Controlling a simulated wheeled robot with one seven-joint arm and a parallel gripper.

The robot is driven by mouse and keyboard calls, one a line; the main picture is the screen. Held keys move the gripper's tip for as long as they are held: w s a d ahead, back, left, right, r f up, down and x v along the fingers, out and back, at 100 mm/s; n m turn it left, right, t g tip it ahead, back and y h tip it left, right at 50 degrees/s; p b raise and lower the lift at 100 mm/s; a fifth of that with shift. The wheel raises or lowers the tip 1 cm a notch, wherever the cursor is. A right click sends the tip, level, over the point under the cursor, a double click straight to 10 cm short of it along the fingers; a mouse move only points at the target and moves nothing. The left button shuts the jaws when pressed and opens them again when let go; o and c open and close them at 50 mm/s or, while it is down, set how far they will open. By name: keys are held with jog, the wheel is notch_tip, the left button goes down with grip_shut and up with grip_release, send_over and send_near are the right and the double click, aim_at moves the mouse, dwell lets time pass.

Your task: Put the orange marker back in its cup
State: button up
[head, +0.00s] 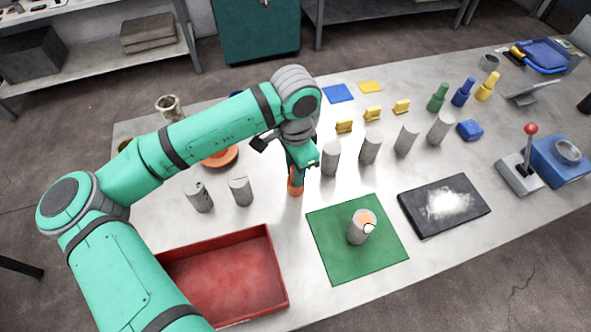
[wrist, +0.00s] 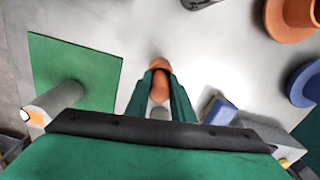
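The orange marker (head: 295,186) is upright at the middle of the metal table, its lower part showing below my gripper (head: 299,167). In the wrist view my gripper (wrist: 161,76) has its fingers against both sides of the orange marker (wrist: 159,86). The fingers hide part of it, and I cannot tell whether its foot touches the table. A grey cup (head: 359,230) with an orange and white top stands upright on the green mat (head: 330,255), to the right and nearer. The wrist view shows this cup (wrist: 58,98) at left, apart from my gripper.
Several plain grey cups, such as one close by (head: 331,160), stand right of and behind my gripper. Two more grey cups (head: 241,192) stand left. A red tray (head: 225,280) lies front left, a dark pad (head: 420,215) right. Green, blue and yellow markers (head: 462,93) stand farther back.

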jog(key=o, duration=0.4)
jog(key=shift+c, duration=0.2)
jog(key=shift+r, duration=0.1)
jog(key=r, duration=1.1)
jog(key=shift+w+d, duration=0.25)
jog(key=shift+f, duration=0.1)
